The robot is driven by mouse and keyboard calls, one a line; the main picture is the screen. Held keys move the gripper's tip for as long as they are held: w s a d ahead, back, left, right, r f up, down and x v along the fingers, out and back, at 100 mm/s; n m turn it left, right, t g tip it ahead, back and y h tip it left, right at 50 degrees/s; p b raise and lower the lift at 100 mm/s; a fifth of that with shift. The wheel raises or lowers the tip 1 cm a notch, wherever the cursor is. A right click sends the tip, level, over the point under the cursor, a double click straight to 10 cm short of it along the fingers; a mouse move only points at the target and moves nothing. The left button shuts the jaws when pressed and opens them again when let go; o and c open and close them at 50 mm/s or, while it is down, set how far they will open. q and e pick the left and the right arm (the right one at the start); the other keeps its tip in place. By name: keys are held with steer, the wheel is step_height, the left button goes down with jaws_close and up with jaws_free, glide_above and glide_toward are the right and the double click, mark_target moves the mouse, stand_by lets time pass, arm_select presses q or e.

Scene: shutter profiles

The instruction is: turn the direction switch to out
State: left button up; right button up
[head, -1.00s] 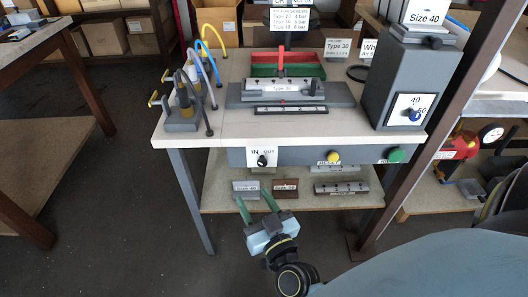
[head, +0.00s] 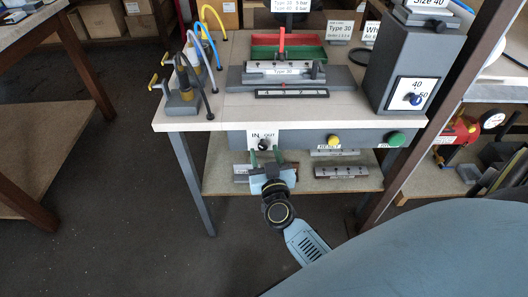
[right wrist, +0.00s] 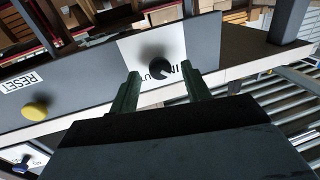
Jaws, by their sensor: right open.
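The direction switch is a black round knob (head: 263,145) on a white plate marked IN on the left and OUT on the right, on the bench's front panel. In the right wrist view the knob (right wrist: 157,68) appears upside down with its plate, the lettering partly hidden. Which way the knob points I cannot tell. My right gripper (head: 265,157) is open, its two green fingers pointing at the panel. In the right wrist view the fingers (right wrist: 160,76) stand on either side of the knob; contact cannot be made out. My left gripper is not in view.
On the same grey panel (head: 300,139) are a yellow RESET button (head: 333,140) and a green button (head: 396,139) to the right. The lower shelf (head: 225,181) with metal profiles lies below. The dark floor in front is free.

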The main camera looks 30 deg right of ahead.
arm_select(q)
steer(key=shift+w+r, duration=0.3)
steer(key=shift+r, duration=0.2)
arm_select(e)
steer(key=shift+x, duration=1)
steer(key=shift+s, duration=0.1)
steer(key=c, duration=1)
steer(key=shift+o, duration=0.2)
